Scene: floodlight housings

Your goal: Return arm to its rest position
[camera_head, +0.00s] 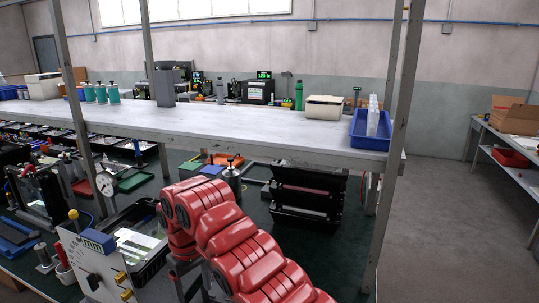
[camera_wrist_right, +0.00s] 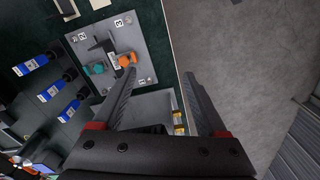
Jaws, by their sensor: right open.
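My right gripper (camera_wrist_right: 160,74) is open in the right wrist view. Its two dark fingers are spread wide with nothing between their tips. Beyond the fingers is a grey board (camera_wrist_right: 140,72) with number labels. An orange part (camera_wrist_right: 127,60) and a teal part (camera_wrist_right: 97,69) sit on it. The gripper is apart from the board. In the head view a red arm of mine (camera_head: 235,235) rises over the dark green bench top, with no gripper visible on it. My left gripper shows in neither view.
A metal shelf (camera_head: 230,123) on upright posts spans the bench; a blue bin (camera_head: 370,131) stands at its right end. Black stacked trays (camera_head: 307,194) stand behind the arm. A dial gauge (camera_head: 105,184) is at left. Open floor (camera_head: 445,220) lies to the right.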

